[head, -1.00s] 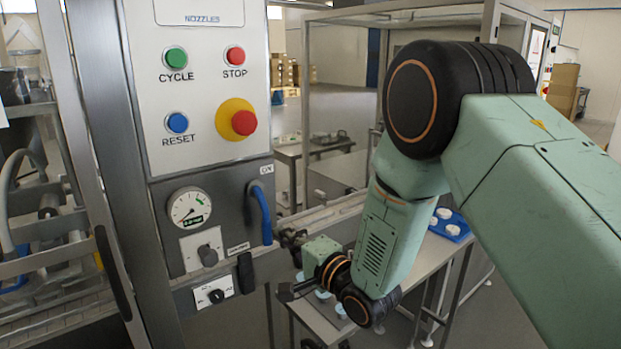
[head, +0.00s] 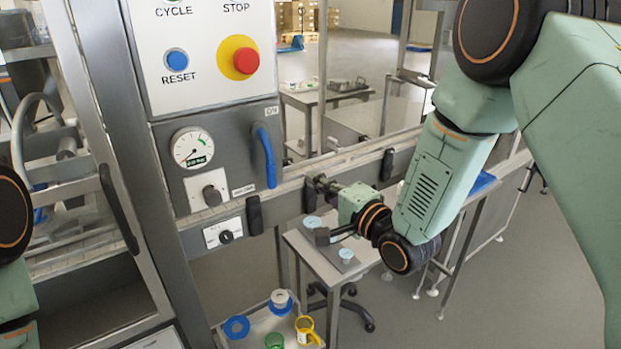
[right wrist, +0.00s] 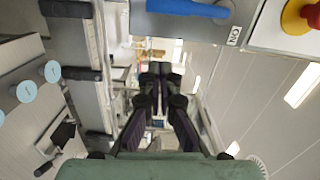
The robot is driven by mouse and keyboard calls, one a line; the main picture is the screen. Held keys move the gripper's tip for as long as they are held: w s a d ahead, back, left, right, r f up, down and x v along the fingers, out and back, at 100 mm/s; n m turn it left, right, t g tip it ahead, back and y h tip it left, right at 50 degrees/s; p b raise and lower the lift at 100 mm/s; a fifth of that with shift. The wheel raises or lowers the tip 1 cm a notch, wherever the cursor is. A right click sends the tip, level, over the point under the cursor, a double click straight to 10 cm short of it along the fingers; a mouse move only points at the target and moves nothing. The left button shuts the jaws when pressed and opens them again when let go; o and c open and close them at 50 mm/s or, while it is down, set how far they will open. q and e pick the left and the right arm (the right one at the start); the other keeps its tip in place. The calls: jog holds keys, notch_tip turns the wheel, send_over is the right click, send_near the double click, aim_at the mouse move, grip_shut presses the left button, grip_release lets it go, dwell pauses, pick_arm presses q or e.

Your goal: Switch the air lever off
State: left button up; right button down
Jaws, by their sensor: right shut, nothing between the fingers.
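The air lever (head: 266,157) is a blue handle at the right edge of the grey lower control panel (head: 222,140). It hangs downward, slightly slanted, below a small "ON" label (head: 271,111). It also shows in the right wrist view (right wrist: 188,9) at the top edge. My right gripper (head: 312,184) is to the right of and a little below the lever, apart from it. In the right wrist view my right gripper (right wrist: 160,72) has its dark fingers together and empty. Part of my left arm shows at the left edge; its gripper is out of view.
A red stop button (head: 246,60) is above. A rail with black clamps (head: 254,214) runs below. A small table (head: 318,262) stands beyond.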

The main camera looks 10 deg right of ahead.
jog(key=v, duration=0.6)
jog(key=shift+s, duration=0.45)
jog(key=shift+a, duration=0.1)
